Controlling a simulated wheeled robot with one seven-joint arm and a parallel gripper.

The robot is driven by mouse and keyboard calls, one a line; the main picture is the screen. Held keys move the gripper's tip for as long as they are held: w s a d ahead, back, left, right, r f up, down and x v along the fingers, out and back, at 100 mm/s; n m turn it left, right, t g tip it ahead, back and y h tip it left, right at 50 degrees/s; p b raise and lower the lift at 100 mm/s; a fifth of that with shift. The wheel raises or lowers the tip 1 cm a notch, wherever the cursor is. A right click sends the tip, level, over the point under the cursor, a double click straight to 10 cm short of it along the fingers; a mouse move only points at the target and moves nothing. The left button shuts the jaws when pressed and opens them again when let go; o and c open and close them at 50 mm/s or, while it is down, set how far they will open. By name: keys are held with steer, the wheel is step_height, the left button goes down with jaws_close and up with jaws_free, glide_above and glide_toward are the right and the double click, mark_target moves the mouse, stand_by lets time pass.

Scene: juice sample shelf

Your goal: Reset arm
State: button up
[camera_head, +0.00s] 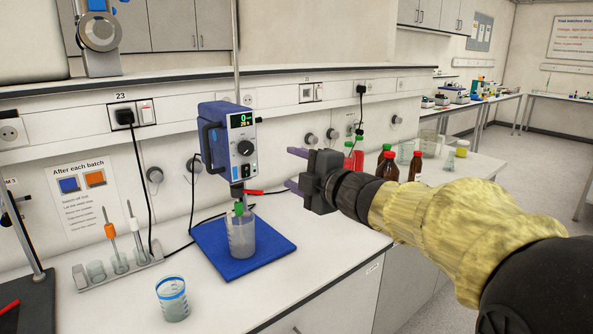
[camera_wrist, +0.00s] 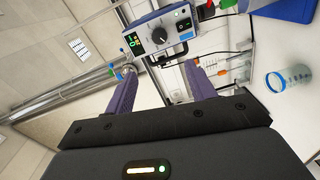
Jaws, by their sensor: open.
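My gripper (camera_head: 292,168) is open and empty, held in the air to the right of the blue overhead stirrer (camera_head: 228,140). In the wrist view its two purple fingers (camera_wrist: 158,88) stand wide apart with nothing between them. The stirrer hangs on a metal rod and its display is lit. The gripper does not touch the stirrer or the bottle. My arm hides part of the bench's right side.
A beaker with a blue band (camera_head: 172,298) stands near the bench's front. A rack (camera_head: 118,268) holding probes stands at the left. Brown bottles (camera_head: 386,166) with red caps stand behind my gripper. The white bench (camera_head: 335,240) is clear right of the blue plate.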

steer(key=s+d+f+m+g+h+p, duration=0.45)
steer(key=d+f+m+h+p, duration=0.4)
steer(key=f+m, duration=0.55)
steer(key=s+f+m+g+p, duration=0.1)
steer(key=s+f+m+g, duration=0.1)
steer(key=s, duration=0.4)
steer(key=s+d+f+m+g+h+p, duration=0.1)
steer(key=s+f+m+g, duration=0.2)
steer(key=s, duration=0.3)
steer(key=s+d+f+m+g, duration=0.1)
steer(key=s+f+m+g, duration=0.1)
steer(key=s, duration=0.4)
steer(key=shift+f+m+p, duration=0.4)
steer(key=shift+f+m, duration=0.4)
steer(key=shift+m, duration=0.3)
steer(key=shift+g, duration=0.25)
